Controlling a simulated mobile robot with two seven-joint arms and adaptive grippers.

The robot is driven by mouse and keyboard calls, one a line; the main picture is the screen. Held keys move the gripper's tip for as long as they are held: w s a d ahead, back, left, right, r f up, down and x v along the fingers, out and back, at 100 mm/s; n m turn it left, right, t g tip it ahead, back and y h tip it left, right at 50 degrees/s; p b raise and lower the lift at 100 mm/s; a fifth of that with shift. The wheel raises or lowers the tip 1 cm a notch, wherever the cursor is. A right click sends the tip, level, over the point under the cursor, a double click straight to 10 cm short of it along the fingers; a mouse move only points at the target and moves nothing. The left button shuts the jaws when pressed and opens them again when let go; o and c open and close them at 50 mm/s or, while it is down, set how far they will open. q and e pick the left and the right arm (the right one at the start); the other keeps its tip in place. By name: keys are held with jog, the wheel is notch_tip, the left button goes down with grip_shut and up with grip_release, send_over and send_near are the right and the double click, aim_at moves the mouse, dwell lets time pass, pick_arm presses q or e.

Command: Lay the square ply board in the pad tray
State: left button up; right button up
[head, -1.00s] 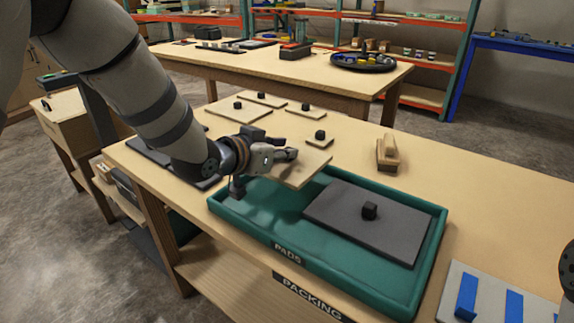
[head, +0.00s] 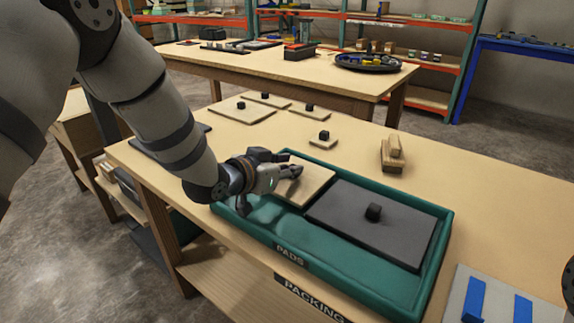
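The square ply board (head: 314,182) lies in the left rear part of the green pad tray (head: 262,236), beside a dark grey pad (head: 345,222) with a black knob. It looks flat, with its far edge close to the tray's rear rim. My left gripper (head: 293,172) is over the board's left part, its fingers low at the board. The fingers cover the board's knob, so I cannot tell whether they grip it. My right gripper is out of view; only a dark part of my arm shows at the right edge.
A wooden block (head: 392,154) stands behind the tray's right side. A grey panel with blue strips (head: 496,300) lies at front right. The tray's front left is bare.

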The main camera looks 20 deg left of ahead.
pick_arm(q)
jog(key=shift+o, duration=1)
jog(key=shift+r, duration=0.25)
jog(key=s+r, duration=0.1)
jog(key=s+a+r+p, duration=0.1)
jog(key=s+r, duration=0.1)
jog(key=s, duration=0.1)
jog(key=shift+s+a+r, duration=0.1)
jog(key=shift+a+r, duration=0.15)
jog(key=shift+a, duration=0.05)
jog(key=p+v, duration=0.1)
jog(key=v, duration=0.5)
jog(key=shift+s+a+f+p, duration=0.15)
jog(key=shift+s+f+p, duration=0.15)
jog(key=shift+s, duration=0.2)
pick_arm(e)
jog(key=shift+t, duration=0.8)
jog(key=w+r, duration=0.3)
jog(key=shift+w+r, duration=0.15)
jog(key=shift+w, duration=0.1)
